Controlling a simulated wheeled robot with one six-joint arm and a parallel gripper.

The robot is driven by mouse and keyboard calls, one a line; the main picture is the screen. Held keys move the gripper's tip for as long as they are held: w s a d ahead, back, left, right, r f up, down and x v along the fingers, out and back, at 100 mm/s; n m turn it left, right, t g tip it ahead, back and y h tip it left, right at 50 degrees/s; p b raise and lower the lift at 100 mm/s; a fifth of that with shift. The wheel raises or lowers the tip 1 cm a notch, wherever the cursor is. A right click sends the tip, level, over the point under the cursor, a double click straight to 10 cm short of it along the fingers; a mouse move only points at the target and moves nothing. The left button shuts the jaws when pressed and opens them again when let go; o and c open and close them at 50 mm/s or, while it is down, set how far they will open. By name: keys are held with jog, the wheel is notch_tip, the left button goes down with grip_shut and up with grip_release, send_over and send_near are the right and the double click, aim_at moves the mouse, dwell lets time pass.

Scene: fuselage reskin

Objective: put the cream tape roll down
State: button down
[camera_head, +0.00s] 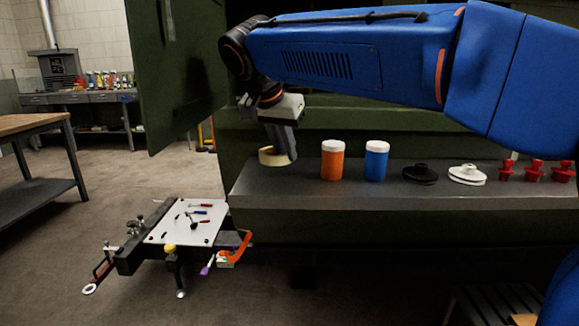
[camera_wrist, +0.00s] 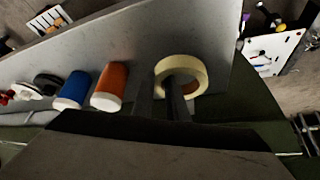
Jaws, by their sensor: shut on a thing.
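The cream tape roll (camera_head: 268,157) is at the left end of the grey shelf (camera_head: 300,195) in the head view. My gripper (camera_head: 284,157) points down and is shut on its ring. In the wrist view the roll (camera_wrist: 181,66) shows as a pale ring, with one finger of my gripper (camera_wrist: 160,97) outside it and one passing into its hole. The roll appears at or just above the shelf surface; I cannot tell whether it touches.
To the right along the shelf stand an orange jar (camera_head: 333,162), a blue jar (camera_head: 376,161), a black disc (camera_head: 420,174), a white disc (camera_head: 467,175) and several red pieces (camera_head: 535,170). A low cart with a white tool board (camera_head: 187,222) stands below left.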

aim_at(283, 160)
jog(key=shift+f, duration=2.3)
jog(key=shift+f, duration=0.1)
jog(key=c, duration=1.7)
grip_release()
jog(key=shift+c, duration=0.2)
jog(key=v, duration=1.2)
